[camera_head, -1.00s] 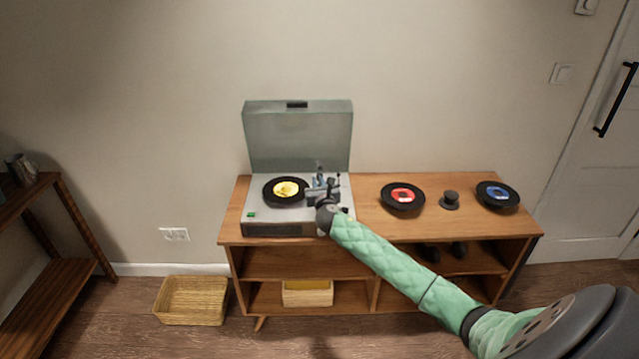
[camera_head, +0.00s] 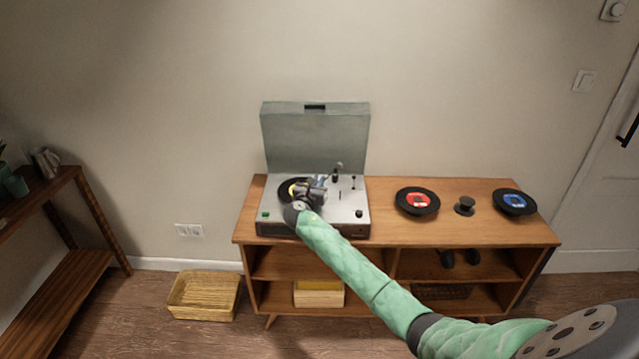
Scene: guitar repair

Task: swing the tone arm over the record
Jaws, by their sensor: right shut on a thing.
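The record player (camera_head: 348,212) stands on the left of the wooden sideboard with its grey-green lid up behind it. A black record (camera_head: 284,187) with a yellow label lies on its platter, partly covered by my right gripper. My right gripper (camera_head: 318,183) is above the right part of the record, shut on the tone arm. The tone arm's pivot (camera_head: 337,176) shows at the back, right of the gripper. The held part of the tone arm is mostly hidden behind the gripper. My left gripper is out of view.
A record with a red label (camera_head: 418,201), a small black knob-shaped object (camera_head: 465,206) and a record with a blue label (camera_head: 515,202) lie on the sideboard (camera_head: 385,236). A wicker basket (camera_head: 204,296) sits on the floor. A dark wooden shelf (camera_head: 65,270) stands at left.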

